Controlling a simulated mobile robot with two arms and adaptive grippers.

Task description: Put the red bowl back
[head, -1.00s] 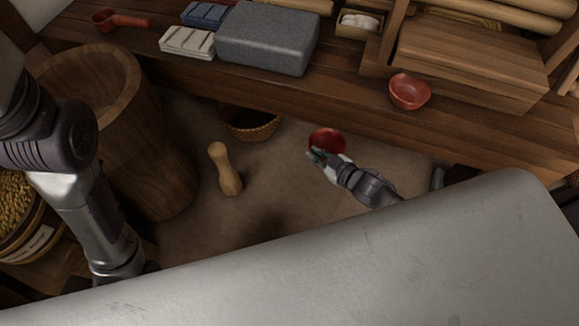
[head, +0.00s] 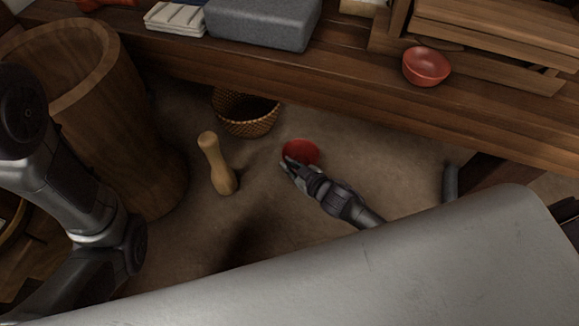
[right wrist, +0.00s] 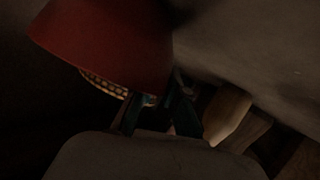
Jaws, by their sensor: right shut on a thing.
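A red bowl (head: 301,149) is low over the floor beneath the bench, to the right of a wicker basket. My right gripper (head: 291,164) is shut on its near rim. I cannot tell whether the bowl touches the floor. In the right wrist view the bowl (right wrist: 108,42) fills the upper left, with the fingers of my right gripper (right wrist: 157,103) at its edge. A second red bowl (head: 426,66) stands on the bench at the right, apart from my arms. My left arm shows at the left, but its gripper is out of view.
The wooden bench (head: 330,78) overhangs the floor area and carries a grey stone block (head: 262,22). A wooden pestle (head: 217,165) stands on the floor near the wicker basket (head: 244,113). A tall wooden tub (head: 110,120) is at the left.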

